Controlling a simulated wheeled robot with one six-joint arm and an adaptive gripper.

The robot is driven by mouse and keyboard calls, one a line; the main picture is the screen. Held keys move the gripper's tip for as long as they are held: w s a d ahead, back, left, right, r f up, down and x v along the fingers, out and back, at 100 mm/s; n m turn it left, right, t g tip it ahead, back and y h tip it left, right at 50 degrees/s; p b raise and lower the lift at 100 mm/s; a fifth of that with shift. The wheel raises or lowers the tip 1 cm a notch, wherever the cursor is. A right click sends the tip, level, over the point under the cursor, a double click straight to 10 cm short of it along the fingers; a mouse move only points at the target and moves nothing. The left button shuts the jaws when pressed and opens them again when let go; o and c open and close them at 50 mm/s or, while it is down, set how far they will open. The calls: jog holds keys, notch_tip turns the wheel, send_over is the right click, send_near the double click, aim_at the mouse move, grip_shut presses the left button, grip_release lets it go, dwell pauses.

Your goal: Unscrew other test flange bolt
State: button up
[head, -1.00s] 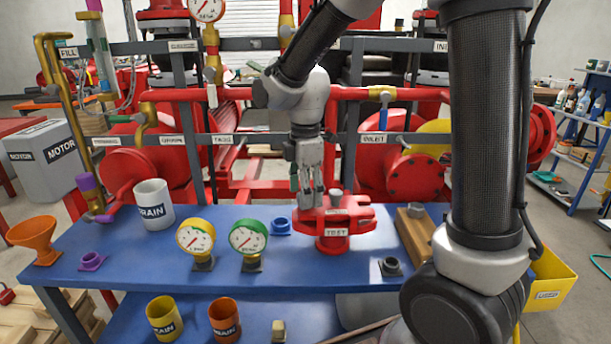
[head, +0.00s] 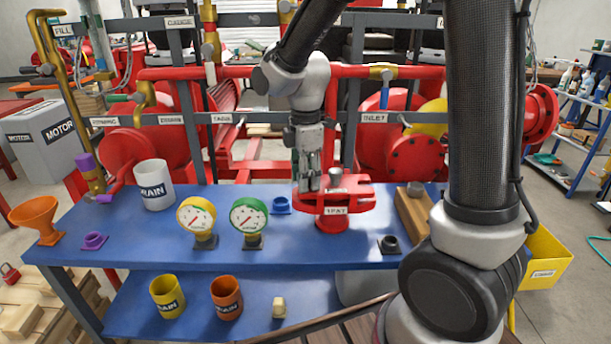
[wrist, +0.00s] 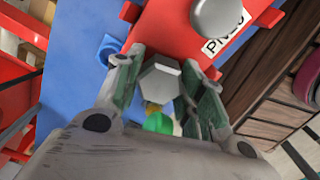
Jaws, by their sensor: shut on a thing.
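The red test flange (head: 350,204) stands on the blue bench, with a label on its front. My gripper (head: 309,187) points down over its left part. In the wrist view, my gripper (wrist: 160,88) has its two fingers on either side of a grey hex bolt head (wrist: 158,82) and is shut on it. Whether this bolt is seated or raised, I cannot tell. A second grey bolt (head: 336,177) stands on the flange just right of my gripper; it also shows in the wrist view (wrist: 218,16), apart from the fingers.
A green gauge (head: 248,216) and a yellow gauge (head: 197,215) stand left of the flange. A wooden block (head: 413,212) lies to its right. A white drain cup (head: 154,186) stands at the left. Red pipework (head: 260,72) runs behind.

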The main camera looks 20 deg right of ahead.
jog(key=n, duration=1.5)
jog(key=o, duration=1.1)
notch_tip(320, 180, up, 12)
